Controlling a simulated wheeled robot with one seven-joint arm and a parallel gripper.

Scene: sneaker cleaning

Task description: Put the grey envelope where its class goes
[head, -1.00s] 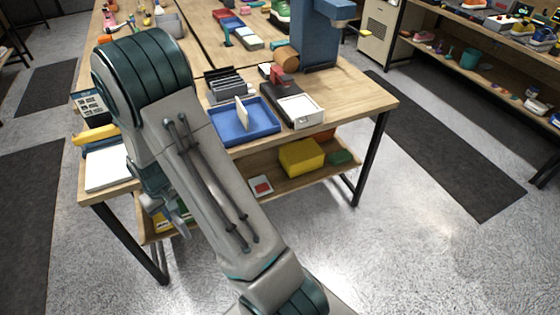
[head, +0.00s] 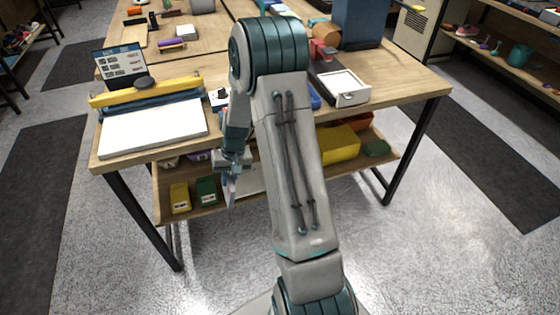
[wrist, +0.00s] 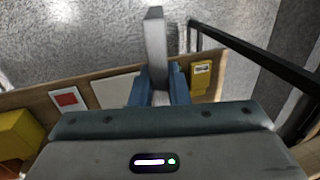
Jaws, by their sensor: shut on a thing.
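My gripper (head: 232,178) hangs in front of the table's front edge, at about lower-shelf height in the head view. In the wrist view my gripper (wrist: 158,78) has its blue fingers closed on the grey envelope (wrist: 155,40), a narrow upright grey shape sticking out past the fingertips. In the head view the envelope (head: 231,192) is a small pale sliver below the fingers. A sign board (head: 122,62) with rows of pictures stands at the table's back left; its text is too small to read. A blue tray (head: 315,98) is mostly hidden behind my arm.
A white board with a yellow bar (head: 145,92) lies on the table's left. An open white box (head: 345,88) sits right. The lower shelf holds a small yellow box (head: 180,198), a green box (head: 206,191) and a large yellow box (head: 338,145). Floor in front is clear.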

